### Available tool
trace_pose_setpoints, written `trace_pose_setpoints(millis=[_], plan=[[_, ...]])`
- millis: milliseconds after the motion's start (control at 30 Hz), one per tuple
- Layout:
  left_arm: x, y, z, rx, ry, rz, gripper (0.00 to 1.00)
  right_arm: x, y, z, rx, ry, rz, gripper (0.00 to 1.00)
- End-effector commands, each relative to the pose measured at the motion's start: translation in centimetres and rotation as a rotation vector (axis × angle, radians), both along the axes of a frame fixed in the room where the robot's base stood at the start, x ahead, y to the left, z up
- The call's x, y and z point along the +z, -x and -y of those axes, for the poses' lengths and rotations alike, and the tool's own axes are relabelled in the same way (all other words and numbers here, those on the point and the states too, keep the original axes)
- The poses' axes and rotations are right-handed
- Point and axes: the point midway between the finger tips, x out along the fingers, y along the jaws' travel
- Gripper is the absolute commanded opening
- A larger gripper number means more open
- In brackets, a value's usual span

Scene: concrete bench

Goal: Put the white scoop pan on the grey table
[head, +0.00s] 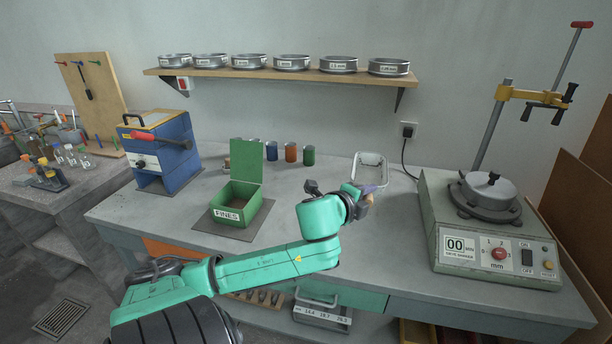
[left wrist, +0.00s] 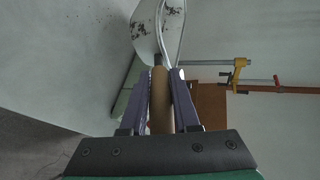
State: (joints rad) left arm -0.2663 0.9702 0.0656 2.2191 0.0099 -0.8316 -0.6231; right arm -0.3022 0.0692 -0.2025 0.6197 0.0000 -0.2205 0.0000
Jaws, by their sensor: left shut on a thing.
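The white scoop pan (head: 370,170) is over the back middle of the grey table (head: 385,245) in the head view. I cannot tell how high it is above the top. My left gripper (head: 368,192) is shut on its wooden handle. In the left wrist view the handle (left wrist: 161,95) lies between the two purple-grey fingers (left wrist: 163,100), and the pan (left wrist: 150,32) sticks out beyond them with dark specks on its inner face. My right gripper is not in view.
A green FINES box (head: 238,200) stands left of my arm. Coloured cups (head: 290,153) stand behind it, and a blue machine (head: 158,150) further left. A sieve shaker (head: 490,235) with a clamp stand is on the right. A shelf of sieves (head: 280,75) hangs above.

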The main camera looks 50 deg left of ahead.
Motion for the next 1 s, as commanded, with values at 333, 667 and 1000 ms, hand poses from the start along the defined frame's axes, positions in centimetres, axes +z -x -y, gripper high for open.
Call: trace_pose_setpoints(millis=[333,667,1000], plan=[[-11.0,0.1,0.0,0.004,0.01,-0.007,0.0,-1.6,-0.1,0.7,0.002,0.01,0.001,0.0],[-18.1,0.0,0.1,0.002,0.008,-0.006,0.0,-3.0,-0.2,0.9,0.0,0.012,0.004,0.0],[-19.8,0.0,0.1,-0.002,0.004,-0.004,0.0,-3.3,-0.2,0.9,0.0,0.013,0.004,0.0]])
